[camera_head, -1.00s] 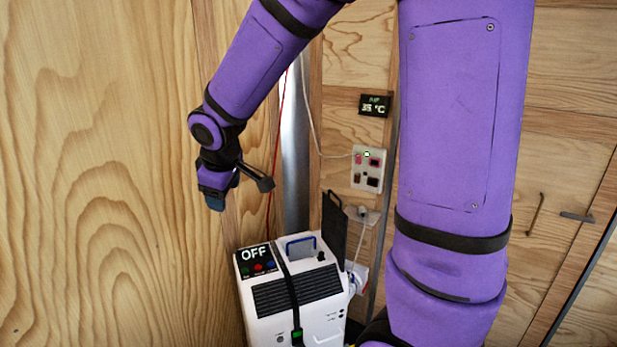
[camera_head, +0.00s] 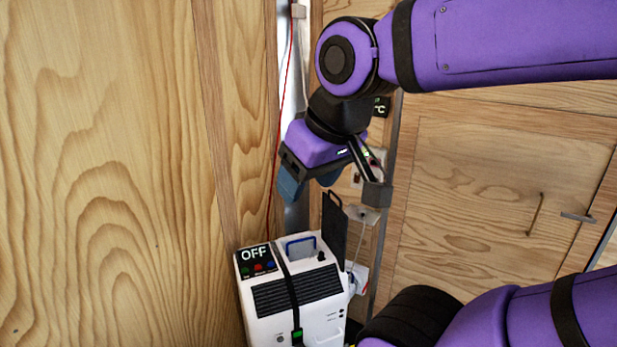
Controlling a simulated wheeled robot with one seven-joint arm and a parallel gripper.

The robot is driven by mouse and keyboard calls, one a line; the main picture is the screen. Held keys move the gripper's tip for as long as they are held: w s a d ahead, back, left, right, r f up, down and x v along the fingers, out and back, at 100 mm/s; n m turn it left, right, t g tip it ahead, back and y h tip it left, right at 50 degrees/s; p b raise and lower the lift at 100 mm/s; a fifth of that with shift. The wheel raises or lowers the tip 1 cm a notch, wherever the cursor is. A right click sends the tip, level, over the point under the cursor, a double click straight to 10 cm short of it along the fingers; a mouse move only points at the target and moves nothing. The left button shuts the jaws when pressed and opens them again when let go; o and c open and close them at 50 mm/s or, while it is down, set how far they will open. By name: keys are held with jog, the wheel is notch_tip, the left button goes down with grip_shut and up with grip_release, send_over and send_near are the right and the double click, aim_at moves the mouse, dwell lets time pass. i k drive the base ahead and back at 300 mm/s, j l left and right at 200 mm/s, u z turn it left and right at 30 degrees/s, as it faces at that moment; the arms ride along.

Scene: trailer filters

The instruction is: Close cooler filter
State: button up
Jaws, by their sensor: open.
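The cooler (camera_head: 318,321) is a white box at the bottom centre, with a black strap and a dark grille on top. Its display (camera_head: 256,262) reads OFF above small coloured buttons. A blue-rimmed filter (camera_head: 300,247) stands in an opening at its back top. A black flap (camera_head: 334,228), which looks like the filter cover, stands upright at the right rear of the cooler. My gripper (camera_head: 308,188) is open and empty, pointing down above the cooler's back, apart from it. It hides part of the wall behind.
A wooden wall (camera_head: 100,180) is close on the left. A red cable (camera_head: 281,120) and a metal post (camera_head: 296,218) stand behind the cooler. A wall socket (camera_head: 364,215) with a plug is to the right. Wooden cabinet doors (camera_head: 490,190) fill the right.

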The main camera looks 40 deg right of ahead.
aim_at(334, 221)
jog(key=i+l, duration=0.1)
jog(key=l, duration=0.35)
jog(key=i+l+z, duration=0.1)
jog(key=l, duration=0.35)
jog(key=i+l, duration=0.15)
jog(key=l, duration=0.25)
